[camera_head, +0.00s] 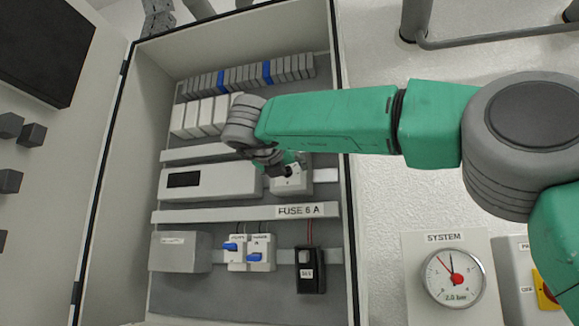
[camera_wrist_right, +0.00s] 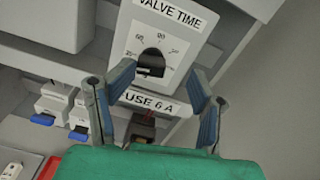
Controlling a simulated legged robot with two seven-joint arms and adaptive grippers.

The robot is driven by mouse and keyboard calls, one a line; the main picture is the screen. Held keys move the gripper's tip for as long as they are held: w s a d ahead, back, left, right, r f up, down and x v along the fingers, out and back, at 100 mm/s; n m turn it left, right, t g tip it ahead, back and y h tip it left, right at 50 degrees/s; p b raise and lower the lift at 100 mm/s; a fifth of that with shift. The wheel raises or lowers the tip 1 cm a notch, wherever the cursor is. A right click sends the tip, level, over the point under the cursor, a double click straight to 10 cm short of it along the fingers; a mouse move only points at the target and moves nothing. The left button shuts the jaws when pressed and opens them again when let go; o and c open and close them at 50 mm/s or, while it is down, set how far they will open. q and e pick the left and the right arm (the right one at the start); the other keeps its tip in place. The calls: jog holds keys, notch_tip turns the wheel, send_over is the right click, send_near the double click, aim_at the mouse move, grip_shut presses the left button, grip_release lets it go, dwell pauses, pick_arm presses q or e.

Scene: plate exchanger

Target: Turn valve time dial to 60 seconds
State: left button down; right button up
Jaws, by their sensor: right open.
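The valve time box is white and carries a black round dial (camera_wrist_right: 151,63) with printed numbers around it, under a "VALVE TIME" label. I cannot tell exactly where its pointer stands. In the head view the valve time box (camera_head: 292,180) sits on the middle rail of the cabinet, partly hidden by my gripper. My right gripper (camera_wrist_right: 158,100) is open, its two fingers spread below and to either side of the dial in the wrist view, with nothing between them. In the head view the right gripper (camera_head: 276,163) is at the box's upper left. My left gripper is not in view.
The open cabinet holds a "FUSE 6 A" strip (camera_head: 299,211), blue-levered breakers (camera_head: 248,253), a black switch (camera_head: 310,271) and a long white unit (camera_head: 208,182) left of the dial box. A pressure gauge (camera_head: 454,277) and a red-yellow switch (camera_head: 549,293) are outside, right.

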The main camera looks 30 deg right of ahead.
jog(key=shift+w+d+r, duration=0.2)
jog(key=shift+w+d, duration=0.05)
jog(key=shift+d, duration=0.25)
jog(key=shift+w+a+r, duration=0.1)
jog(key=shift+w+a, duration=0.2)
jog(key=shift+a, duration=0.2)
jog(key=shift+w+a, duration=0.25)
jog(key=shift+a, duration=0.25)
jog(key=shift+s+d, duration=0.15)
jog(key=shift+d, duration=0.5)
grip_shut()
pick_arm(q)
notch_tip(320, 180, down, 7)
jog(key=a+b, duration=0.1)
jog(key=b, duration=0.6)
pick_arm(e)
jog(key=shift+a+f+m, duration=0.1)
jog(key=shift+f+m, duration=0.05)
jog(key=shift+m, duration=2.25)
jog(key=shift+a+f+m, duration=0.1)
jog(key=shift+f+m, duration=0.05)
jog(key=shift+m, duration=2.25)
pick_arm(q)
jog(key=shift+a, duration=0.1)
